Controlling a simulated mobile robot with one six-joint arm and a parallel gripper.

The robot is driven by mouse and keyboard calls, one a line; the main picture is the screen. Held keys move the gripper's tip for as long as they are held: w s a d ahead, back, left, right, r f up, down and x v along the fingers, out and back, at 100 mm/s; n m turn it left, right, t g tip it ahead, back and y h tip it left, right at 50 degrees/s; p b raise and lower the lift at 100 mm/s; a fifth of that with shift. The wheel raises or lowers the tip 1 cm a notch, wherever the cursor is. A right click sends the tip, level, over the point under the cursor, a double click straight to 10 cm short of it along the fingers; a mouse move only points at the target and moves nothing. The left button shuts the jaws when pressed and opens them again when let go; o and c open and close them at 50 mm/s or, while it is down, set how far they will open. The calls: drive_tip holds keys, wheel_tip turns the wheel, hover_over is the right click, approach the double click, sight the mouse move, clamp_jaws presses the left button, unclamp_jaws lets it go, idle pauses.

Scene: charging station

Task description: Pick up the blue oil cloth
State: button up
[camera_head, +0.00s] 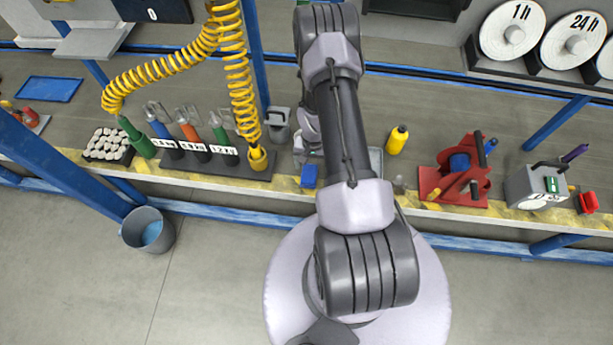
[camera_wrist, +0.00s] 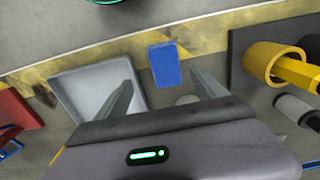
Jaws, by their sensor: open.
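A small blue rectangular piece, which looks like the folded blue oil cloth (camera_head: 309,175), lies at the front edge of the bench, just left of my arm. In the wrist view the blue cloth (camera_wrist: 164,64) lies on the yellow-and-grey edge strip, beyond my fingertips and roughly between their lines. My gripper (camera_wrist: 162,90) is open, with nothing between its two fingers. In the head view my arm hides most of the gripper.
A grey tray (camera_wrist: 97,92) sits left of the cloth in the wrist view, partly behind one finger. A yellow cup holder (camera_head: 258,158) stands left of the cloth in the head view. A yellow bottle (camera_head: 397,140) and red reel device (camera_head: 455,172) stand to the right.

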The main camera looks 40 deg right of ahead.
sight(309, 173)
wheel_tip(309, 173, down, 3)
drive_tip(key=shift+r+b, duration=0.1)
drive_tip(key=shift+b, duration=0.2)
drive_tip(key=f+b, duration=0.1)
drive_tip(key=f, duration=0.1)
drive_tip(key=w+f+b, duration=0.1)
drive_tip(key=f, duration=0.2)
drive_tip(key=shift+a+f+b, duration=0.15)
drive_tip(key=shift+f+b, duration=0.05)
drive_tip(key=shift+b, duration=0.2)
drive_tip(key=shift+r, duration=0.15)
drive_tip(key=shift+c, duration=1.1)
drive_tip(key=c, duration=1.2)
wheel_tip(309, 173, up, 4)
drive_tip(key=p, duration=0.2)
drive_tip(key=shift+r+p, duration=0.1)
drive_tip(key=shift+p, duration=0.2)
drive_tip(key=shift+c, duration=0.2)
drive_tip(key=s+d+p, duration=0.2)
drive_tip(key=s+p, duration=0.1)
drive_tip(key=s, duration=1.3)
drive_tip(key=shift+d+r+p, duration=0.15)
drive_tip(key=shift+r+p, duration=0.2)
drive_tip(key=shift+r, duration=0.05)
drive_tip(key=shift+w, duration=0.1)
